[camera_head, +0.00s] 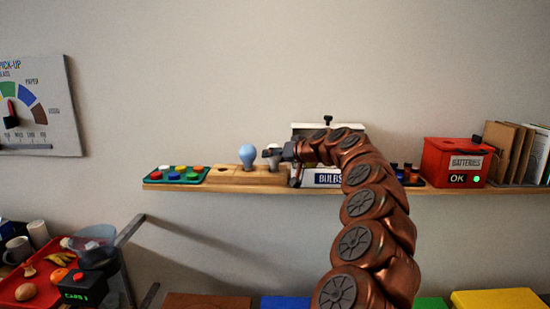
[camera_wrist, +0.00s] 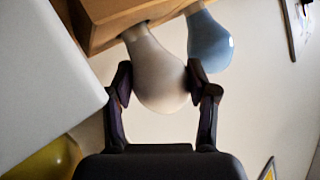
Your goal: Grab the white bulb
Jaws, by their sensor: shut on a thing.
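The white bulb (camera_wrist: 160,85) is between the two fingers of my gripper (camera_wrist: 159,74) in the wrist view, and the fingers are shut on its round glass. Its narrow base meets the wooden block (camera_wrist: 110,22); I cannot tell whether it still sits in its hole. In the head view the white bulb (camera_head: 272,153) shows at the right part of the wooden block (camera_head: 235,175), partly hidden by my gripper (camera_head: 287,152), which reaches it from the right. A blue bulb (camera_head: 247,154) stands upright just left of it, and also shows in the wrist view (camera_wrist: 210,42).
On the shelf (camera_head: 220,187), a green tray (camera_head: 177,175) with coloured caps is at left. A white box labelled BULBS (camera_head: 325,178) is close behind my arm. A red batteries box (camera_head: 455,160) and books (camera_head: 510,152) are at right.

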